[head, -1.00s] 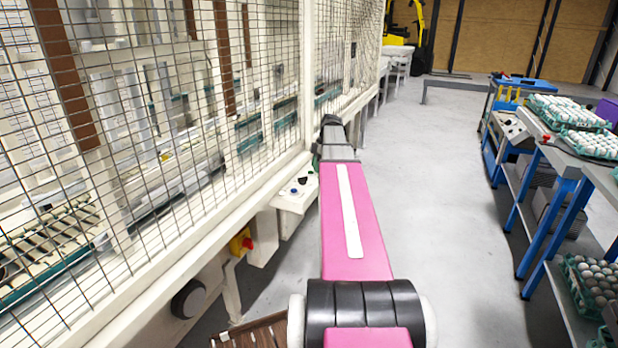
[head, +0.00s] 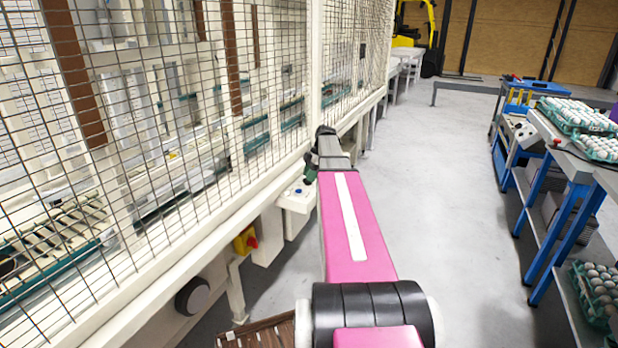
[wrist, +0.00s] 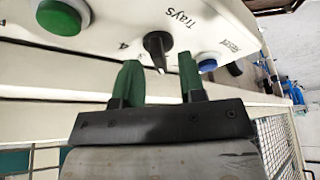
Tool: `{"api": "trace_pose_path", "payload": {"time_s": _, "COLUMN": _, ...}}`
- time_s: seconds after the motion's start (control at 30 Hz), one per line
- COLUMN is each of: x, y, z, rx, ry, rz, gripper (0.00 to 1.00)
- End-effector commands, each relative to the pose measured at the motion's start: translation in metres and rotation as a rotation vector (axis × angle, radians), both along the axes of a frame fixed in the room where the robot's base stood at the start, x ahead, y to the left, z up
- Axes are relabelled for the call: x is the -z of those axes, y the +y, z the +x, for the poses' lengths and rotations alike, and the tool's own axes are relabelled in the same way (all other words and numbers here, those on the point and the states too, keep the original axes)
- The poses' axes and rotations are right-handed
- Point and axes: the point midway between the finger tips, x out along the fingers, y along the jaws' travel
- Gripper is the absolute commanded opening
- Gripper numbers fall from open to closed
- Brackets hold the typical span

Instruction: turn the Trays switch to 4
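The Trays switch (wrist: 157,46) is a black pointed knob on a cream control panel (wrist: 215,17), with "Trays" lettering beside it. A "4" mark is printed left of the knob in the wrist view. I cannot tell which mark the knob points at. My gripper (wrist: 160,64) is open, with its two green fingers either side of the knob's tip. A gap shows on both sides, and neither finger visibly touches it. In the head view the control panel (head: 297,196) is on the machine's side, partly covered by my gripper (head: 310,170).
A green button (wrist: 60,16) and a blue button (wrist: 206,62) flank the switch. A wire-mesh guard (head: 240,90) runs along the left. A yellow box with a red knob (head: 246,240) is below. A blue-legged table (head: 575,160) with egg trays stands right; the floor between is clear.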

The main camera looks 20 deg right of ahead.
Motion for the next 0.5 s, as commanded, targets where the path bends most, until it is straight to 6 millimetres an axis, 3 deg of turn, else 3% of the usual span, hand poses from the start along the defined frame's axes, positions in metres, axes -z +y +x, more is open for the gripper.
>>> {"api": "trace_pose_path", "payload": {"time_s": 0.43, "x": 0.0099, "y": 0.0037, "z": 0.0000, "rx": 0.001, "ry": 0.000, "rz": 0.000, "gripper": 0.37}}
{"api": "trace_pose_path", "payload": {"time_s": 0.5, "x": 0.0099, "y": 0.0037, "z": 0.0000, "rx": 0.001, "ry": 0.000, "rz": 0.000, "gripper": 0.14}}
